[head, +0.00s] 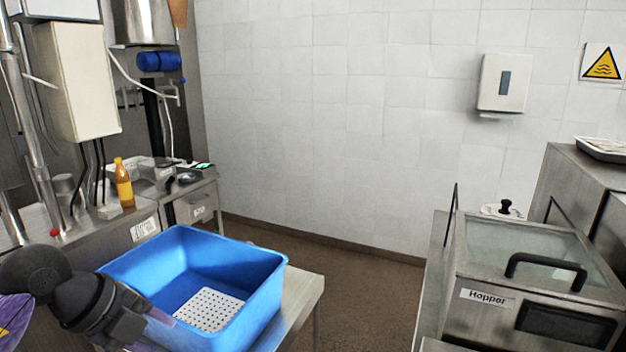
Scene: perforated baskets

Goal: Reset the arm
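My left arm comes in from the lower left, and its dark gripper (150,322) is at the near left corner of the blue basket. The blue basket (262,289) stands upright on a table, with a white perforated panel (208,309) at its bottom. The gripper overlaps the basket's near wall in the picture; I cannot tell whether it touches. Its fingertips are small and partly cut off by the lower edge, so open or shut does not show. My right gripper is not in view.
A metal hopper (480,325) with a glass lid and black handle stands at the right. A steel counter (190,207) with an orange bottle (123,182) is at the back left. The floor between table and hopper is clear.

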